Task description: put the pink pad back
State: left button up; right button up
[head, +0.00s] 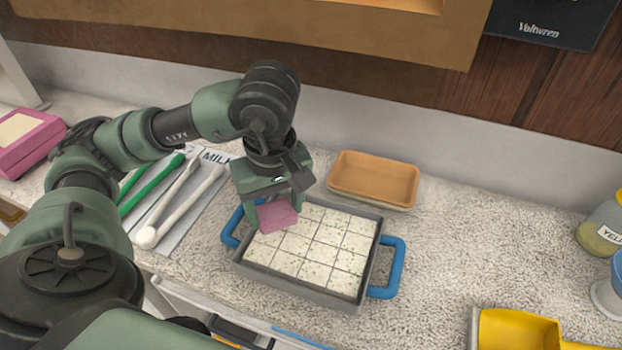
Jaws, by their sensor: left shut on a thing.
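My left gripper (276,203) points down in the head view, shut on a small pink pad (277,216). The pad is at the upper left part of a grey tray (300,287) with blue handles. The tray holds white sweets (319,246) cut into squares with green flecks. The pad overlaps the sweets in the picture; I cannot tell whether it touches them. Part of the pad is hidden by the gripper fingers. My right gripper is not in view.
An orange tray (374,180) sits behind the grey tray. Green tongs (152,183) and white tongs (178,206) lie on a mat at left. A pink box (28,143) stands far left, a yellow scoop-like container (518,331) front right.

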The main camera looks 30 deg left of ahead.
pick_arm(q)
jog(key=w+a+p, duration=0.1)
jog(key=w, duration=0.4)
jog(key=w+a+f+p, duration=0.1)
jog(key=w+p, duration=0.1)
jog(key=w, duration=0.4)
jog(key=w+a+f+p, duration=0.1)
jog(key=w+a+p, duration=0.1)
jog(key=w, duration=0.4)
jog(key=shift+f, duration=0.15)
jog(key=shift+f+p, duration=0.35)
jog(key=shift+f, duration=0.25)
notch_tip(320, 180, down, 3)
jog(key=shift+w+p, duration=0.1)
jog(key=shift+p, duration=0.8)
jog(key=shift+w+f, duration=0.1)
jog(key=shift+f, duration=0.25)
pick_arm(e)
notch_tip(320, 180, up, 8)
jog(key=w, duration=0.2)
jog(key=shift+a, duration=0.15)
